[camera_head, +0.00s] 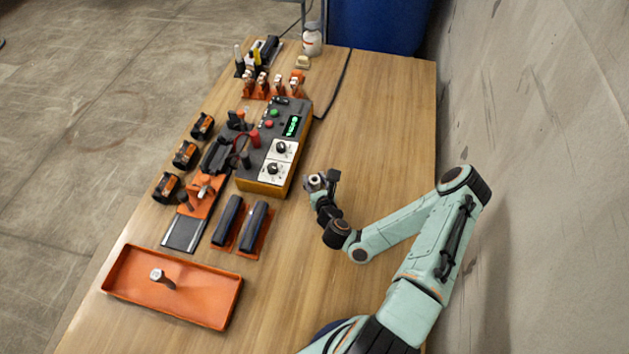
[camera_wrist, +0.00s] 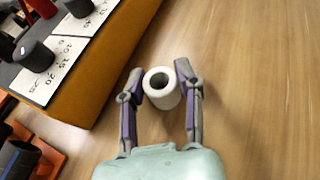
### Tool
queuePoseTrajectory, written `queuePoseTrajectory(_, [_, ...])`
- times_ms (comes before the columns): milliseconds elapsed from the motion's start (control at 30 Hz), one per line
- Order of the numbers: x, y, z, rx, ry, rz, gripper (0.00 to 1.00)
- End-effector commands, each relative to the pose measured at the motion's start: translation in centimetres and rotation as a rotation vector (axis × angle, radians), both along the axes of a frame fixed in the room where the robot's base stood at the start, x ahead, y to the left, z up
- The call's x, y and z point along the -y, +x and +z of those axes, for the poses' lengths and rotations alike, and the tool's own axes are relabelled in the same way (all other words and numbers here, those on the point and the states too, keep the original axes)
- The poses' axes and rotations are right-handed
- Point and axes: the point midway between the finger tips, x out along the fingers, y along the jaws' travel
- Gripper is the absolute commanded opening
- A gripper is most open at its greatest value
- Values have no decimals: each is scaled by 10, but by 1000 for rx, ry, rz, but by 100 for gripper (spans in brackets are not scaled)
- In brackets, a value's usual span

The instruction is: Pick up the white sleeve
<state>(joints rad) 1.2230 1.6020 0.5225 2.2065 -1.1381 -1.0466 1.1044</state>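The white sleeve (camera_wrist: 164,91) is a short, thick-walled hollow tube. In the wrist view its open end faces the camera, between the two fingertips of my gripper (camera_wrist: 160,75). The fingers stand close along its left and right sides and look shut on it. In the head view the sleeve (camera_head: 314,182) shows small at the tip of my gripper (camera_head: 318,186), right of the orange-and-grey control box. I cannot tell whether its lower end touches the table.
The control box (camera_head: 275,148) with dials stands just left of my gripper. Further left are black-and-orange holders (camera_head: 228,220) and several clamps. An orange tray (camera_head: 205,303) with a small pale part (camera_head: 157,275) lies front left. The wooden table (camera_head: 380,125) is clear behind and right.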

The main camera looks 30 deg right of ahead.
Motion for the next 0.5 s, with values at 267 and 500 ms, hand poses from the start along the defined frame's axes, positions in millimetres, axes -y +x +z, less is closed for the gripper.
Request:
queuePoseTrajectory(267, [0, 0, 0, -1, -1, 0, 14])
queuePoseTrajectory(500, [0, 0, 5, 1, -1, 1, 14])
